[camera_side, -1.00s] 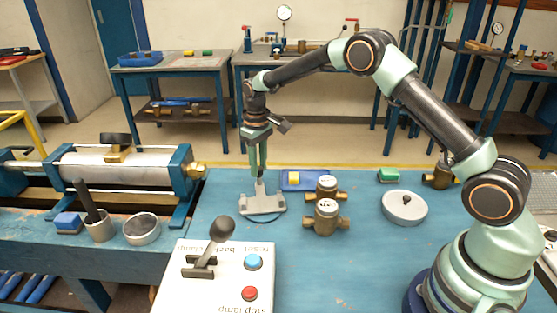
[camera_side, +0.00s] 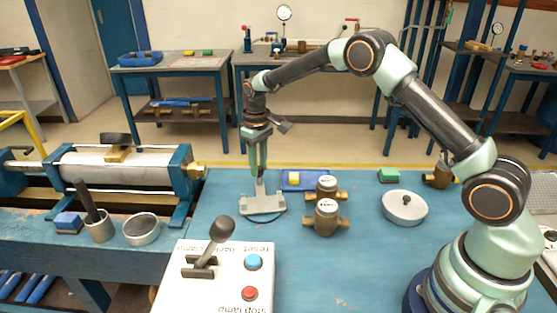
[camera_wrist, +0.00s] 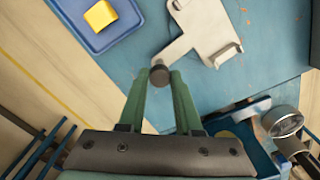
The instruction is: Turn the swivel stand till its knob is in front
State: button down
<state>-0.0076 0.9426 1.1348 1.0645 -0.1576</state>
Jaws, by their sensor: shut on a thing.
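The swivel stand is a light grey plate with raised ends (camera_side: 264,204) on a round base, on the blue bench left of the brass meters. In the wrist view its grey plate (camera_wrist: 205,35) has a narrow arm ending in a dark round knob (camera_wrist: 160,75). My gripper (camera_side: 258,174) points down at the stand's far side. In the wrist view my gripper (camera_wrist: 160,78) has its two green fingers closed on the knob from either side.
Two brass meters (camera_side: 326,218) stand close to the stand's right. A blue tray with a yellow block (camera_side: 293,180) lies behind. A control box (camera_side: 215,275) with lever and buttons is in front. A grey disc with a black knob (camera_side: 405,207) lies further right.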

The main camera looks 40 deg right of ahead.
jog(key=shift+r, duration=0.1)
dwell(0.3)
jog(key=shift+s+d+m, duration=0.45)
jog(key=shift+d+m, duration=0.1)
jog(key=shift+m, duration=0.45)
jog(key=c, duration=0.6)
grip_release()
notch_tip(320, 180, up, 12)
